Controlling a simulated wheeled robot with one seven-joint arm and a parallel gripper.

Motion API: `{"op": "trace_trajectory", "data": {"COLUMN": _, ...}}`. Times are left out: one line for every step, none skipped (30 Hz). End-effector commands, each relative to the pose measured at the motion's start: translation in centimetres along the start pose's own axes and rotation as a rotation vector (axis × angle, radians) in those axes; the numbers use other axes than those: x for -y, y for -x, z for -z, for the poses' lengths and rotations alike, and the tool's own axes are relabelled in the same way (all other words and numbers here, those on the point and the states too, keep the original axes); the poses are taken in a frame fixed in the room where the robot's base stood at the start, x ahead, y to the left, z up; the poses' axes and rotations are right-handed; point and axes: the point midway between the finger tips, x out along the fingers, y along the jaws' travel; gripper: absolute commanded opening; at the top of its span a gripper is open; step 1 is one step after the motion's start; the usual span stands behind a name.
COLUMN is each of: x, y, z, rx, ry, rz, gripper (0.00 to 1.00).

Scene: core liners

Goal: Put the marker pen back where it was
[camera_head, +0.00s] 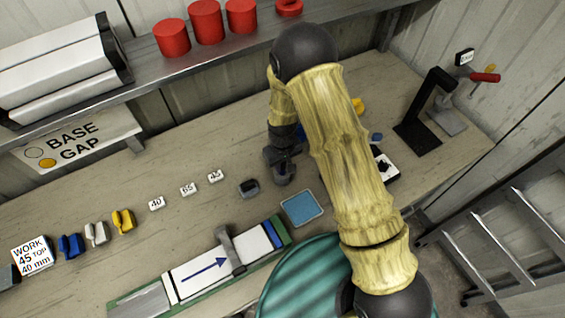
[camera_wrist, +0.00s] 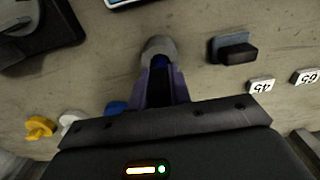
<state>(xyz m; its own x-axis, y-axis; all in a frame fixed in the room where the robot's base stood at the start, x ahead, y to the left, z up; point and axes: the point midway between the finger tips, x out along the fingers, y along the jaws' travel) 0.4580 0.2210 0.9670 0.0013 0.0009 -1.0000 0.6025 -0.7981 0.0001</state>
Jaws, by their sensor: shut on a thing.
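My gripper (camera_wrist: 160,84) reaches down over the workbench in the wrist view, its fingers shut on a narrow thing. A blue part shows between the fingers and a grey rounded end (camera_wrist: 158,46) at their tips; this looks like the marker pen, but most of it is hidden. In the head view my gripper (camera_head: 283,172) is low over the bench, right of a small dark grey block-like holder (camera_head: 249,187). That holder also shows right of the fingers in the wrist view (camera_wrist: 232,50), apart from them. I cannot tell whether the held thing touches the bench.
Number tags (camera_head: 188,189) lie left of the holder. A blue square pad (camera_head: 302,208) and a green-edged board (camera_head: 190,283) lie at the front. Yellow, white and blue clips (camera_head: 122,221) stand at left. A black stand (camera_head: 425,118) is at right. A shelf with red cylinders (camera_head: 206,21) overhangs the back.

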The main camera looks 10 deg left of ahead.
Motion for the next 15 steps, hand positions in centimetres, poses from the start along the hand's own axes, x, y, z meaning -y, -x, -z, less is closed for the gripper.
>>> {"op": "trace_trajectory", "data": {"x": 0.0, "y": -0.01, "z": -0.01, "rx": 0.0, "ry": 0.0, "rz": 0.0, "gripper": 0.0}}
{"op": "trace_trajectory", "data": {"x": 0.0, "y": -0.06, "z": -0.01, "rx": 0.0, "ry": 0.0, "rz": 0.0, "gripper": 0.0}}
{"op": "trace_trajectory", "data": {"x": 0.0, "y": -0.2, "z": -0.02, "rx": 0.0, "ry": 0.0, "rz": 0.0, "gripper": 0.0}}
{"op": "trace_trajectory", "data": {"x": 0.0, "y": -0.31, "z": -0.02, "rx": 0.001, "ry": 0.0, "rz": 0.0, "gripper": 0.0}}
{"op": "trace_trajectory", "data": {"x": 0.0, "y": -0.39, "z": -0.02, "rx": 0.001, "ry": 0.0, "rz": 0.0, "gripper": 0.0}}
{"op": "trace_trajectory", "data": {"x": 0.0, "y": -0.28, "z": -0.01, "rx": 0.0, "ry": 0.0, "rz": 0.0, "gripper": 0.25}}
{"op": "trace_trajectory", "data": {"x": 0.0, "y": -0.25, "z": -0.01, "rx": 0.0, "ry": 0.0, "rz": 0.0, "gripper": 0.31}}
{"op": "trace_trajectory", "data": {"x": 0.0, "y": -0.25, "z": -0.02, "rx": 0.0, "ry": 0.0, "rz": 0.0, "gripper": 0.37}}
{"op": "trace_trajectory", "data": {"x": 0.0, "y": -0.25, "z": -0.01, "rx": 0.0, "ry": 0.0, "rz": 0.0, "gripper": 0.41}}
{"op": "trace_trajectory", "data": {"x": 0.0, "y": -0.25, "z": -0.02, "rx": 0.0, "ry": 0.0, "rz": 0.0, "gripper": 0.41}}
{"op": "trace_trajectory", "data": {"x": 0.0, "y": -0.24, "z": -0.02, "rx": 0.0, "ry": 0.0, "rz": 0.0, "gripper": 0.41}}
{"op": "trace_trajectory", "data": {"x": 0.0, "y": -0.24, "z": -0.02, "rx": 0.0, "ry": 0.0, "rz": 0.0, "gripper": 0.41}}
{"op": "trace_trajectory", "data": {"x": 0.0, "y": -0.24, "z": -0.02, "rx": 0.0, "ry": 0.0, "rz": 0.0, "gripper": 0.41}}
{"op": "trace_trajectory", "data": {"x": 0.0, "y": -0.23, "z": -0.01, "rx": 0.0, "ry": 0.0, "rz": 0.0, "gripper": 0.41}}
{"op": "trace_trajectory", "data": {"x": 0.0, "y": -0.23, "z": -0.02, "rx": 0.001, "ry": 0.0, "rz": 0.0, "gripper": 0.41}}
